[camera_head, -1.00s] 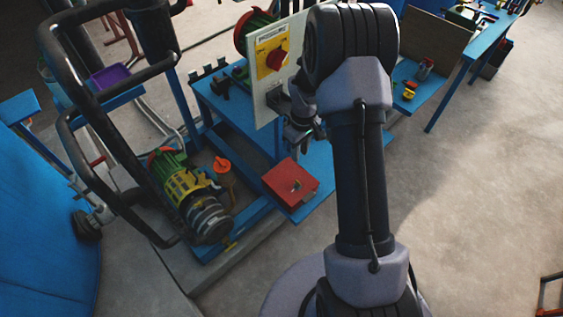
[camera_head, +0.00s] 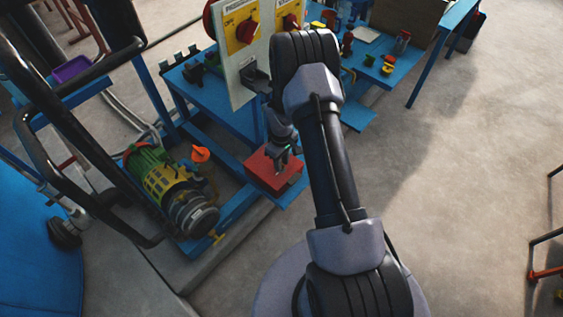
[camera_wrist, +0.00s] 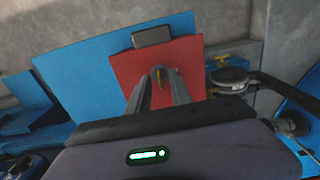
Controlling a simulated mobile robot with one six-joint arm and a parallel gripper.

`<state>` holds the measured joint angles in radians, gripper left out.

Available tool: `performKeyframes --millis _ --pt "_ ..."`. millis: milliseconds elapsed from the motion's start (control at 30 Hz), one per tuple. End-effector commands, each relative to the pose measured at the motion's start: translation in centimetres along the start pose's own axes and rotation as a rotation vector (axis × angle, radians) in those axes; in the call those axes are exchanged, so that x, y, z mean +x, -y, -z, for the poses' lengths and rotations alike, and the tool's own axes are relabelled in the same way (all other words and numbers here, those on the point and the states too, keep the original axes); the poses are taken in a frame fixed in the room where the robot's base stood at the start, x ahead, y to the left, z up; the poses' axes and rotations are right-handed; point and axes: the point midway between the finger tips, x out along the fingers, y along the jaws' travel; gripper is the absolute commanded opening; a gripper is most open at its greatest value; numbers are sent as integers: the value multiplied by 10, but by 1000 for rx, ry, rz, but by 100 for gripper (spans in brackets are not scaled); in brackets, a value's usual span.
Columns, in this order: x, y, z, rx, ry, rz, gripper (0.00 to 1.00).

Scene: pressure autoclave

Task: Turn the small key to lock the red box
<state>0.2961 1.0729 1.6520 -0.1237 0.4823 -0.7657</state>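The red box (camera_head: 262,176) sits on the low blue shelf, and my gripper (camera_head: 284,155) is just above its top. In the wrist view the red box (camera_wrist: 190,58) fills the middle, with a grey block (camera_wrist: 151,37) at its far edge. A small key-like piece (camera_wrist: 158,77), grey and yellow-brown, shows on the box between my two fingers. The fingers of my gripper (camera_wrist: 159,84) stand apart with a gap between them. I cannot tell whether they touch the key.
A blue workbench (camera_head: 200,92) with a panel of red switches (camera_head: 247,28) stands behind the box. A green and yellow motor (camera_head: 165,182) is at left, with a small orange piece (camera_head: 200,154) near it. Open concrete floor lies at right.

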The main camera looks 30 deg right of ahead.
Motion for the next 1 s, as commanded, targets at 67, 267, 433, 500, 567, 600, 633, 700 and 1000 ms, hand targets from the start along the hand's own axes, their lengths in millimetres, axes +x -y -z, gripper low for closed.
performKeyframes --millis 67,267,433,500,567,600,633,700,1000 --pt "0 0 0 0 0 0 22" --pt "0 0 0 0 0 0 0" --pt "0 0 0 0 0 0 0" --pt "0 0 0 0 0 0 0" --pt "0 0 0 0 0 0 0" --pt "0 0 0 0 0 0 0" --pt "0 0 0 0 0 0 0" --pt "0 0 0 0 0 0 0" --pt "0 0 0 0 0 0 0"
